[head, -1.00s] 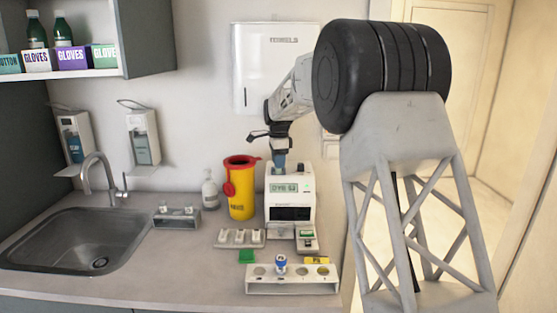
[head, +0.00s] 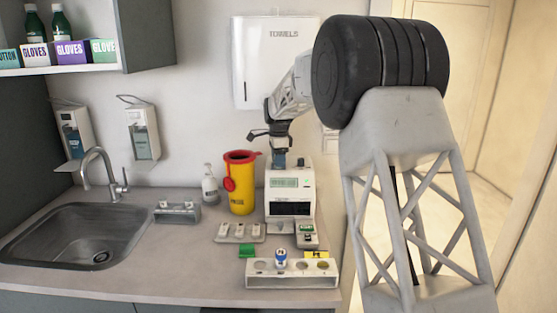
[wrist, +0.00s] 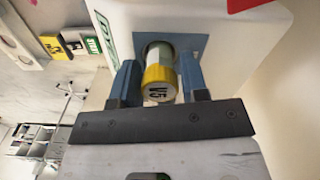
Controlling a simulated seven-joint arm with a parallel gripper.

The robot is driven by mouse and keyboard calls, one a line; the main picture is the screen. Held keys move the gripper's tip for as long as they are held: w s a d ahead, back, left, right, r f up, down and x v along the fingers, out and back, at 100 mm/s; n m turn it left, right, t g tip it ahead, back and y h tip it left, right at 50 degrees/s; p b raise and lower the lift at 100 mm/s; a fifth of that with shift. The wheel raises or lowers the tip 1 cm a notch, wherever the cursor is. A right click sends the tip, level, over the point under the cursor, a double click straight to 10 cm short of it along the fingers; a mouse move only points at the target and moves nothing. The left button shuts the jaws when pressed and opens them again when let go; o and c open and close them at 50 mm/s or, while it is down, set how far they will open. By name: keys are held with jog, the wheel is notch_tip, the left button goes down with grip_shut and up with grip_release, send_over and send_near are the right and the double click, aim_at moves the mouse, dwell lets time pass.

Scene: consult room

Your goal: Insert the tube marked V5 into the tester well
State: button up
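The V5 tube (wrist: 160,78) has a yellow cap with dark lettering, seen rotated in the wrist view. Its far end goes into the blue-edged opening on top of the white tester; how deep is hidden. The tester (head: 290,192) stands against the back wall with a lit display. My gripper (wrist: 160,80) is over the well, with one blue finger on each side of the tube. The fingers are very close to the tube; whether they touch it is unclear. In the head view my gripper (head: 280,160) is directly above the tester and the tube is hard to make out.
A yellow sharps bin (head: 240,190) stands left of the tester. The sink is far left.

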jog(key=o, duration=0.3)
jog(key=shift+o, duration=0.2)
jog(key=shift+r, duration=0.15)
jog(key=shift+r, duration=3.8)
jog(key=shift+s+d, duration=0.1)
jog(key=shift+s+d+r, duration=0.1)
jog(key=shift+s, duration=0.1)
jog(key=s+d+r+n, duration=0.2)
jog(key=s+d+n, duration=0.15)
jog(key=s, duration=0.75)
jog(key=s+d+r+n+t, duration=0.15)
jog(key=s+d, duration=0.35)
jog(key=s, duration=0.5)
jog(key=s+d+r+n, duration=0.1)
jog(key=s+d+n, duration=0.3)
jog(key=s, duration=0.7)
jog(key=s+d+f+n, duration=0.2)
jog(key=s+f, duration=0.2)
jog(key=s, duration=0.6)
jog(key=s+d+f+n, duration=0.2)
jog(key=s+f, duration=0.2)
jog(key=s, duration=0.7)
jog(key=s+d+f+n+t, duration=0.1)
jog(key=s+f, duration=0.3)
jog(key=s, duration=0.6)
jog(key=shift+s+d+f+n, duration=0.3)
jog(key=shift+s+d+n, duration=0.1)
jog(key=shift+d+n, duration=0.4)
